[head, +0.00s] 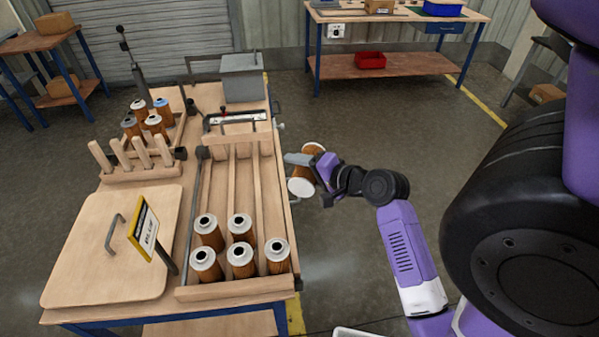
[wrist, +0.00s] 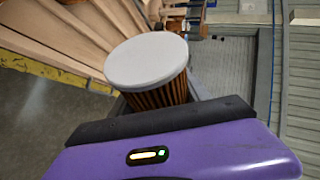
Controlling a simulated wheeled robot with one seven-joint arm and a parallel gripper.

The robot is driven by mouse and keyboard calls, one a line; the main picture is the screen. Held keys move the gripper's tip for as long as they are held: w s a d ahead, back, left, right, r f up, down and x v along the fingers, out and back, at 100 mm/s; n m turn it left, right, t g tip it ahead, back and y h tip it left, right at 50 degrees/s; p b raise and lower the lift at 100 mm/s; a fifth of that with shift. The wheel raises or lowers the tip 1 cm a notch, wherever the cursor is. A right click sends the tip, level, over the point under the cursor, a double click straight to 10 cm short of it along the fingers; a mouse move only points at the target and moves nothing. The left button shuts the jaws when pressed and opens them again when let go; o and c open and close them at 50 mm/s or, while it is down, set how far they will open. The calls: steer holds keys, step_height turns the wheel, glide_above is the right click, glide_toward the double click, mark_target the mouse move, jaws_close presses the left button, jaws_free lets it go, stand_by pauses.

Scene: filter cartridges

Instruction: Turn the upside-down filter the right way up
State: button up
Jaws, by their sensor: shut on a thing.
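My gripper (head: 311,171) is out to the right of the workbench, beside the long wooden tray (head: 238,290). It is shut on a filter (head: 313,152) with brown pleated sides and pale end caps. The held filter is tilted in the head view, with a plain white cap facing down toward the camera. In the wrist view the same filter (wrist: 148,62) shows that plain cap without a hole. Several filters (head: 240,254) stand upright in the near end of the tray, with dark holes in their top caps. The fingertips are mostly hidden.
More filters (head: 154,124) stand in a rack at the far left of the bench. Wooden pegs (head: 135,156), a board with a handle and yellow sign (head: 148,226), and a grey box (head: 242,80) are also on the bench. The tray's far lanes are clear.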

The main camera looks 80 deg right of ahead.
steer(key=shift+n, duration=0.3)
steer(key=n+b, duration=0.1)
steer(key=n, duration=0.2)
steer(key=shift+f, duration=0.1)
steer(key=n, duration=0.3)
steer(key=shift+n+b, duration=0.3)
steer(key=shift+b, duration=0.05)
steer(key=shift+n, duration=0.5)
steer(key=n+b, duration=0.1)
steer(key=n, duration=0.3)
steer(key=shift+n+b, duration=0.35)
steer(key=shift+n, duration=0.65)
